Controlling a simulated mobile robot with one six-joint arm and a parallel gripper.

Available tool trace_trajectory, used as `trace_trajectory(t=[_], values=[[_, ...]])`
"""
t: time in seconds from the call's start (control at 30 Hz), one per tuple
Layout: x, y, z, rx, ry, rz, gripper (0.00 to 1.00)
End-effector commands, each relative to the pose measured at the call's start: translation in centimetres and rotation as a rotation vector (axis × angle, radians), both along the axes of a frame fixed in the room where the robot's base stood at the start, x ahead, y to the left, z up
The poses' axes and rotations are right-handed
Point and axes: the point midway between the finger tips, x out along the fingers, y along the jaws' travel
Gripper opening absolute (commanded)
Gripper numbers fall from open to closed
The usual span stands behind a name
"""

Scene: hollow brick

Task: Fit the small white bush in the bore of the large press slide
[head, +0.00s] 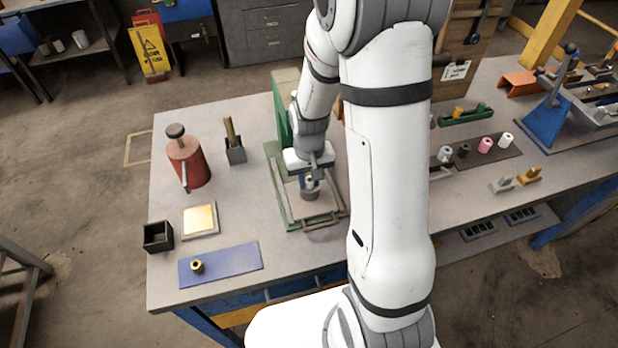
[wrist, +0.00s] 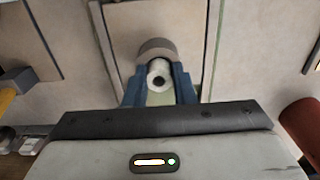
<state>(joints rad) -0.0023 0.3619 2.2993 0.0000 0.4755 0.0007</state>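The small white bush (wrist: 159,74) is between the blue fingers of my gripper (wrist: 157,86), its dark hole facing the wrist camera. Both fingers appear to touch its sides. In the head view my gripper (head: 311,176) is above the green-framed press near the table's middle. Directly beyond the bush is a wide grey-brown round piece (wrist: 155,48), which appears to be the large press slide; it also shows in the head view (head: 302,206). The bush overlaps it in view. Its bore is hidden, so I cannot tell whether the bush is in it.
A dark mat (head: 470,152) right of my arm bears several small cylinders. A red canister (head: 187,162), a grey block with a wooden handle (head: 235,150), a black box (head: 158,236), a gold-topped plate (head: 200,220) and a blue mat (head: 228,262) with a brass bush stand left of the press.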

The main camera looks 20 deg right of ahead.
Motion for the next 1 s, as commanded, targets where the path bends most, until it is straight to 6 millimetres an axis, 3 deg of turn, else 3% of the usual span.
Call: trace_trajectory(t=[0.17,0.47,1.0], values=[[-0.4,0.0,-0.6,0.000,0.013,0.000,0.48],[-0.5,0.0,-0.2,0.000,0.013,0.000,0.48],[-0.4,0.0,7.3,0.000,-0.001,0.000,0.48]])
